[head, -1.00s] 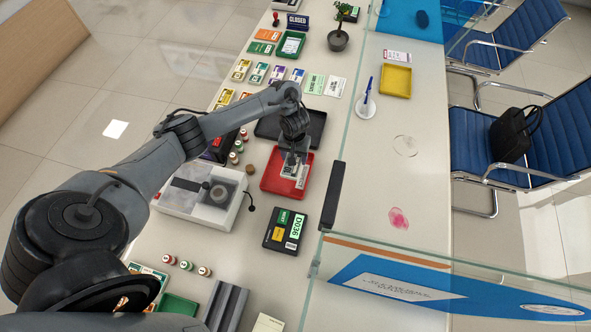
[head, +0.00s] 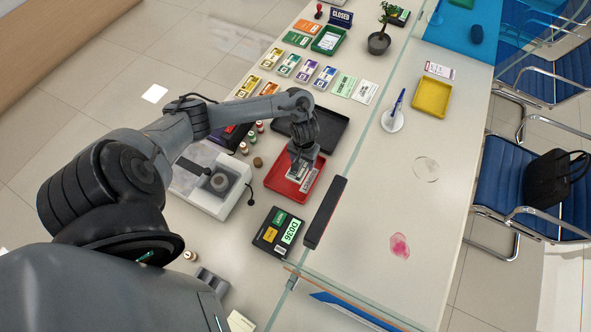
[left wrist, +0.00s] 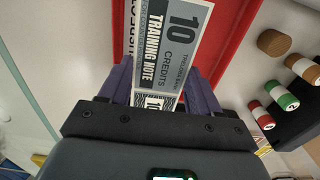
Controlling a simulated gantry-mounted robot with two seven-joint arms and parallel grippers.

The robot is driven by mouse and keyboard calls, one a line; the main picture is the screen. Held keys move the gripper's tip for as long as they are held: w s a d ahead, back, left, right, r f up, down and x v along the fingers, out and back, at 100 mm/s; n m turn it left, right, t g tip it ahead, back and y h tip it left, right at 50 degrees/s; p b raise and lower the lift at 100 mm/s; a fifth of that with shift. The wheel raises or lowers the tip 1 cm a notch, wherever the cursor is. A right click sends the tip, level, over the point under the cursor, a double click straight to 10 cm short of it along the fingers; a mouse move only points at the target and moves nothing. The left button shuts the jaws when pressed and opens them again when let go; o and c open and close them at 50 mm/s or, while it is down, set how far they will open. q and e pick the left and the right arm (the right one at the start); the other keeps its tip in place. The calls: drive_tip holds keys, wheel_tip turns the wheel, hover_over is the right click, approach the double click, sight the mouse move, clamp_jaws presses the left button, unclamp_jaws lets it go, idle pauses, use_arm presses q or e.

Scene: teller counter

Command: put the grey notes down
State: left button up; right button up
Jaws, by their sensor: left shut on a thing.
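The grey notes (left wrist: 172,42), printed "10 credits training note", are between the fingers of my left gripper (left wrist: 155,88) in the left wrist view. In the head view my left gripper (head: 300,166) points down over the red tray (head: 276,184), shut on the notes. The red tray (left wrist: 232,42) shows behind the notes in the wrist view. I cannot tell whether the notes touch the tray floor. My right gripper is not in view.
A black tray (head: 335,131) lies just beyond the red one. A dark bar (head: 325,212) runs along the glass at right.

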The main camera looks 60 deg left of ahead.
use_arm(q)
drive_tip(key=shift+s+a+f, duration=0.15)
drive_tip(key=shift+s+f, duration=0.25)
drive_tip(key=shift+s, duration=0.25)
drive_tip(key=shift+s+a+f, duration=0.15)
drive_tip(key=shift+s+f, duration=0.25)
drive_tip(key=shift+s, duration=0.25)
drive_tip(key=shift+f+b, duration=0.65)
drive_tip(key=shift+f, duration=1.3)
drive_tip(key=shift+f, duration=0.1)
drive_tip(key=o, duration=1.2)
drive_tip(key=shift+c, duration=0.2)
wheel_tip(320, 180, up, 12)
drive_tip(key=p, duration=0.3)
drive_tip(key=shift+p, duration=0.35)
